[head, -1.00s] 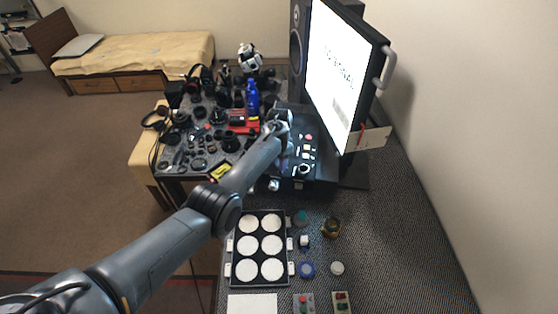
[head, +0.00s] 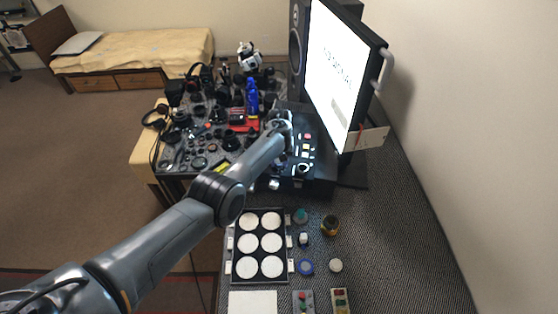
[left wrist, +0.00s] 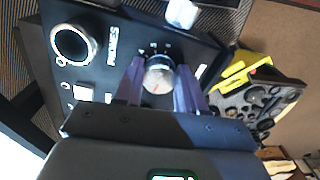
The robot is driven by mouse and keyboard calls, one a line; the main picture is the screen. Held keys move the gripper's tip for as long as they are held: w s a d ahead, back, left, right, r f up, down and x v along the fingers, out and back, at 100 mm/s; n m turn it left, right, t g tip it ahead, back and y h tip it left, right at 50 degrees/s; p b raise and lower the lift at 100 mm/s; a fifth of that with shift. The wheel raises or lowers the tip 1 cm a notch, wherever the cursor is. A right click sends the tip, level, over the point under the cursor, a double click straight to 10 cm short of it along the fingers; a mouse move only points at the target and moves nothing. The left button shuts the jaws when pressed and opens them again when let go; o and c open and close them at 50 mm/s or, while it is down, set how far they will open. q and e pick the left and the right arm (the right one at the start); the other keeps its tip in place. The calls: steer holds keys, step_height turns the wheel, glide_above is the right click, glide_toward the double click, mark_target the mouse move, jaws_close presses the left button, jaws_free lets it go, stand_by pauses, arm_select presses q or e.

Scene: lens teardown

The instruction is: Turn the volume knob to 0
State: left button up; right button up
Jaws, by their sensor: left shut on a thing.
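The silver volume knob (left wrist: 158,80) with a red pointer line sits on the dark control panel (left wrist: 110,75), with small white scale marks beside it. My left gripper (left wrist: 160,70) has one dark finger on each side of the knob and is shut on it. The pointer's exact reading is too small to tell. In the head view, the control panel (head: 318,178) stands below the monitor, and my left arm hides the knob and the fingertips. My right gripper is in neither view.
The monitor (head: 338,70) rises behind the panel. A tray of white discs (head: 259,281) lies in front, beside small parts. A cluttered table (head: 172,172) stands to the left.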

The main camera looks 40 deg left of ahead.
arm_select(q)
steer(key=shift+n, duration=0.6)
steer(key=o, duration=1.1)
steer(key=shift+c, duration=0.2)
step_height(320, 180, up, 9)
steer(key=p, duration=0.2)
steer(key=shift+r+p, duration=0.1)
steer(key=shift+p, duration=0.3)
steer(key=shift+r, duration=0.75)
